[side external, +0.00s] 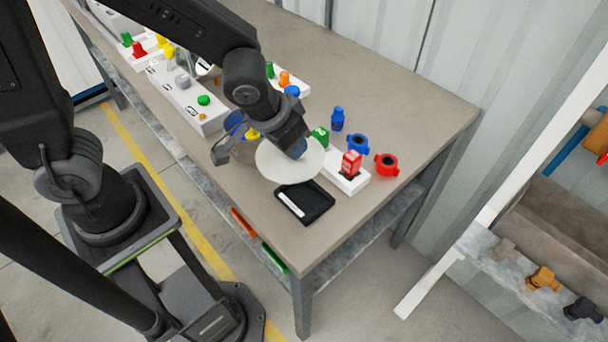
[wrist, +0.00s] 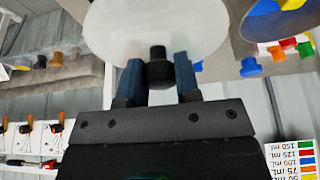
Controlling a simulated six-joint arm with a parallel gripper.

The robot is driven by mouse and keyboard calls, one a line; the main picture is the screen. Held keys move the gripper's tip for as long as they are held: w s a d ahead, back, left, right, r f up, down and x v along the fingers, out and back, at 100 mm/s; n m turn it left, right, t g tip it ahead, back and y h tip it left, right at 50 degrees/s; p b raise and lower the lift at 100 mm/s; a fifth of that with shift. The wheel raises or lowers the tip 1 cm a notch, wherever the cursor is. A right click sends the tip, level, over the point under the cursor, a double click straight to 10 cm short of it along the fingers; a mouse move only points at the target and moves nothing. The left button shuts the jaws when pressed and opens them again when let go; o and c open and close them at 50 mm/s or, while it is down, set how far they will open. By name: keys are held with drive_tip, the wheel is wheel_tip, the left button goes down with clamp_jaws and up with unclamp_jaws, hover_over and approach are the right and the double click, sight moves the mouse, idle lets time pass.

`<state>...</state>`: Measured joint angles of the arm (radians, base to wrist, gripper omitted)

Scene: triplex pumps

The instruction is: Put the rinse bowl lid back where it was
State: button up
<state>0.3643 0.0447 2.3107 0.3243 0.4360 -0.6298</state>
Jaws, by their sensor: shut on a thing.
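The rinse bowl lid (side external: 272,166) is a white disc. In the wrist view the lid (wrist: 205,28) has a dark knob (wrist: 158,68) at its middle. My gripper (wrist: 158,76) is shut on this knob, with a blue finger on each side. In the side view my gripper (side external: 297,148) holds the lid over the bench, beside the black tray; its exact height is hard to tell. A blue round bowl (side external: 235,121), likely the rinse bowl, is partly hidden behind my wrist. A blue and yellow round shape (wrist: 280,18) shows in the wrist view's top right corner.
The black tray (side external: 318,203) lies near the bench's front edge. A white block with a red part (side external: 351,163), a blue ring (side external: 357,144), a red ring (side external: 387,165) and a blue piece (side external: 337,119) stand close right. The bench (side external: 420,110) is clear at far right.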

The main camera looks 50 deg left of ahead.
sight(306, 165)
drive_tip(key=d, duration=0.1)
drive_tip(key=d+f, duration=0.2)
drive_tip(key=d, duration=0.1)
drive_tip(key=shift+f, duration=0.25)
drive_tip(key=shift+a+f, duration=0.1)
drive_tip(key=shift+f, duration=1.75)
drive_tip(key=shift+f, duration=0.35)
drive_tip(key=shift+f, duration=0.25)
drive_tip(key=o, duration=1)
drive_tip(key=shift+o, duration=0.2)
drive_tip(key=shift+r, duration=0.1)
